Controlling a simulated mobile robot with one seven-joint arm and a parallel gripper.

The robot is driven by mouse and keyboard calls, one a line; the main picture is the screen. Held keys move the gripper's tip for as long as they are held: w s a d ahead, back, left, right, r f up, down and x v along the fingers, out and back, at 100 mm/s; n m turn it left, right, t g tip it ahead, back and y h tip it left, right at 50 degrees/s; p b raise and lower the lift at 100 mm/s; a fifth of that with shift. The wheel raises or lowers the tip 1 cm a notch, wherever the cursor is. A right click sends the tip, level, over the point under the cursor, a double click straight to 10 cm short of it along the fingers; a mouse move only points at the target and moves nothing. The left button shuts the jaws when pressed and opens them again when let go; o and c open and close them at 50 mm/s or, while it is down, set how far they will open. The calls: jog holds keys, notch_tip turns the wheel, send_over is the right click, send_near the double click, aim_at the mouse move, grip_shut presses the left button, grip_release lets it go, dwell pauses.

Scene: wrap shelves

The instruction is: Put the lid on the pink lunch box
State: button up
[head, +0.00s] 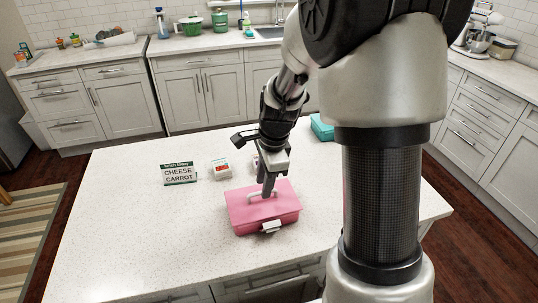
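The pink lunch box (250,223) stands near the middle of the white counter. Its pink lid (284,201) covers the top, with a pale handle on it and a white latch (271,227) at the front. From this angle I cannot tell whether the lid is fully seated. My gripper (267,191) points down at the lid's handle, with its dark fingertips at or against it. The fingers overlap in this view, so whether they grip the handle is unclear.
A sign (179,173) reading "CHEESE CARROT" stands behind left of the box. A small white-and-red container (221,170) stands beside it. A teal box (322,128) is at the back, partly hidden by my arm. The counter's left and front left are clear.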

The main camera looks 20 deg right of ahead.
notch_tip(320, 180, up, 15)
jog(key=s+d, duration=0.1)
jog(key=s, duration=0.1)
jog(key=shift+d+f+p, duration=0.2)
jog(key=shift+p, duration=0.1)
jog(key=s+a+r+n+t, duration=0.1)
jog(key=s+r+n+t, duration=0.1)
jog(key=s+n, duration=0.6)
jog(key=s+a+r+n+t+h+p, duration=0.1)
jog(key=s+r+n, duration=0.3)
jog(key=s+n, duration=0.5)
jog(key=shift+s+n+t, duration=0.3)
jog(key=shift+s+t, duration=0.2)
jog(key=shift+s, duration=0.2)
jog(key=shift+s, duration=0.1)
